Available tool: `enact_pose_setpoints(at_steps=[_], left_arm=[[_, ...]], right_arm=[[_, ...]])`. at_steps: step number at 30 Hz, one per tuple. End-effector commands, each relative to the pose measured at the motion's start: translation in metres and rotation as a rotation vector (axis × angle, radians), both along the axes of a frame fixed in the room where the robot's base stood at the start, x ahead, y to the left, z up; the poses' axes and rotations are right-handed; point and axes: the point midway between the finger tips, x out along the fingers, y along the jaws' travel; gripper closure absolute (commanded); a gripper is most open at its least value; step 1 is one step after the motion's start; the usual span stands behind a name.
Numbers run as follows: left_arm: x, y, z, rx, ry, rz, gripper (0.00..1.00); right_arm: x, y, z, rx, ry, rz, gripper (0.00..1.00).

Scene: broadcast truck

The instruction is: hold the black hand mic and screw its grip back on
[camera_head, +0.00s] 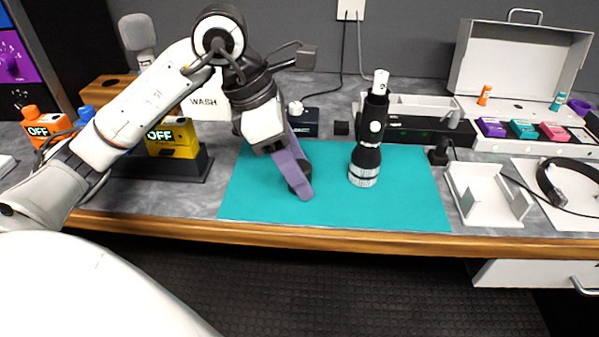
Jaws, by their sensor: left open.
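The black hand mic (369,139) stands upright on the teal mat (410,205), with a pale banded end at the bottom and a narrow white part at the top. My left gripper is apart from the mic. My right gripper is not in view.
A black tray with white parts (410,125) stands just behind the mic. A white cradle (485,192) and headset (560,185) lie to the right. Yellow (175,138) and orange "OFF" packs stand left. The mat's front is clear up to the wooden edge (330,240).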

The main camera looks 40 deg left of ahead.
Motion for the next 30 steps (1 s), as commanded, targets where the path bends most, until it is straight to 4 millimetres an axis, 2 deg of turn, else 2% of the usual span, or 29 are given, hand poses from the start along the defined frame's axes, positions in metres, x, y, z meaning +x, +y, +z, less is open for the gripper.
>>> enact_pose_setpoints(at_steps=[8,15,16,25,30], left_arm=[[0.000,0.000,0.001,0.000,0.000,0.000,0.48],[0.000,0.000,0.001,0.000,0.000,0.001,0.88],[0.000,0.000,0.001,0.000,0.000,0.001,0.90],[0.000,0.000,0.004,0.001,-0.002,0.001,0.90],[0.001,0.000,0.022,0.000,-0.005,0.002,0.90]], right_arm=[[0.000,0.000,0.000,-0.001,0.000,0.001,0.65],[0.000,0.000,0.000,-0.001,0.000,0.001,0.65],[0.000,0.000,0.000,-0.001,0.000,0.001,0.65],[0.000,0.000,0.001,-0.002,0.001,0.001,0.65],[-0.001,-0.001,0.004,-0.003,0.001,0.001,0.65]])
